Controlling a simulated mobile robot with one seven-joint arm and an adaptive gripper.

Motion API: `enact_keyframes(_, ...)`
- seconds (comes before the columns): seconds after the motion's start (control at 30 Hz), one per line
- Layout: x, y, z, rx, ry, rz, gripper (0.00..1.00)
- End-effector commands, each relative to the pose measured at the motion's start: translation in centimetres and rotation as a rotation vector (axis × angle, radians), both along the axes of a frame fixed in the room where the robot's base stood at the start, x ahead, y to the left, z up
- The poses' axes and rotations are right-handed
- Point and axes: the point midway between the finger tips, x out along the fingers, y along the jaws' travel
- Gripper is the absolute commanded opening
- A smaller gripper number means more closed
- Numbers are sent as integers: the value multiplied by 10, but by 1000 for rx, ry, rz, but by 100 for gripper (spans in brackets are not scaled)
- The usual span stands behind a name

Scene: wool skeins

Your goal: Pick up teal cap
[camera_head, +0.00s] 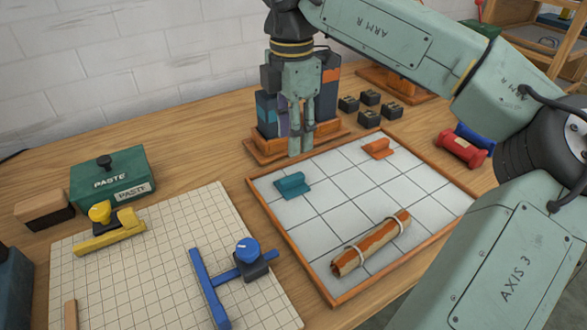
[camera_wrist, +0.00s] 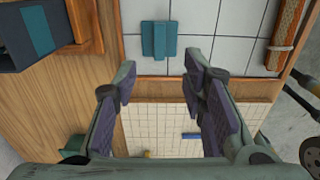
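The teal cap (camera_head: 292,186) lies on the white-tiled board (camera_head: 338,180) near its left edge. In the wrist view the teal cap (camera_wrist: 158,40) shows at the top centre, beyond my fingertips, with a raised rib along its middle. My gripper (camera_head: 301,148) points down near the back-left corner of the board, behind the cap. In the wrist view my gripper (camera_wrist: 158,75) has its two purple-padded fingers wide apart with nothing between them. The gripper is apart from the cap.
An orange cap (camera_head: 378,149) and a tied brown roll (camera_head: 371,243) lie on the tiled board. Books in a wooden rack (camera_head: 266,112) stand close behind my gripper. Small black blocks (camera_head: 368,97) sit behind the board. A gridded mat (camera_head: 150,275) holds yellow and blue tools.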

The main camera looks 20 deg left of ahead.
Motion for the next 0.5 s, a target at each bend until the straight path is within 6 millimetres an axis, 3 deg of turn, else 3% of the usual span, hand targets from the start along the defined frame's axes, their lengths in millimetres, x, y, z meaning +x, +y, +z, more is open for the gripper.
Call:
enact_keyframes(0.3,0,-2,-45,-5,2,-5,38)
enact_keyframes(0.5,0,-1,-59,-4,3,-4,38)
